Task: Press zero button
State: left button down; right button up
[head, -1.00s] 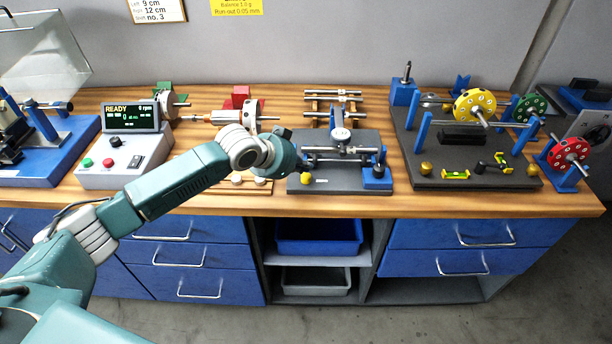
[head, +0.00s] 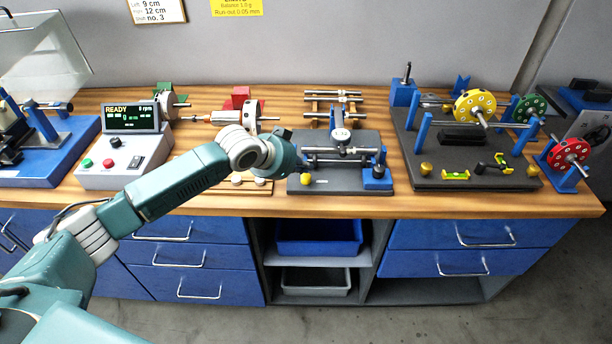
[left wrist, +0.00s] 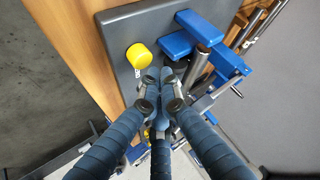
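A yellow round button (head: 306,179) sits on the front left of the dark plate of a gauge fixture (head: 345,182). In the left wrist view the yellow button (left wrist: 139,56) has a small white label beside it, too small to read. A round dial (head: 340,135) stands above the fixture. My left gripper (head: 298,165) is at the fixture's left side, close to the button; its fingers are mostly hidden in the head view. In the left wrist view its three fingers (left wrist: 160,88) are drawn together and empty, beside the button and apart from it in the picture.
Blue blocks (left wrist: 187,38) and a metal rod stand near my fingers. A control box (head: 125,160) with green, red and black controls and a READY display is at left. A rotor stand (head: 440,178) with coloured discs is at right. The bench's front edge is close below.

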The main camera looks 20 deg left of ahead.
aim_at(304, 178)
pick_arm(q)
jog(key=shift+f, duration=0.1)
jog(key=shift+f, duration=0.3)
jog(key=shift+f, duration=0.55)
dwell(0.7)
jog(key=shift+r, duration=0.15)
jog(key=shift+r+p, duration=0.75)
jog(key=shift+p, duration=0.25)
notch_tip(304, 178, up, 5)
jog(key=p, duration=0.5)
jog(key=shift+r, duration=0.1)
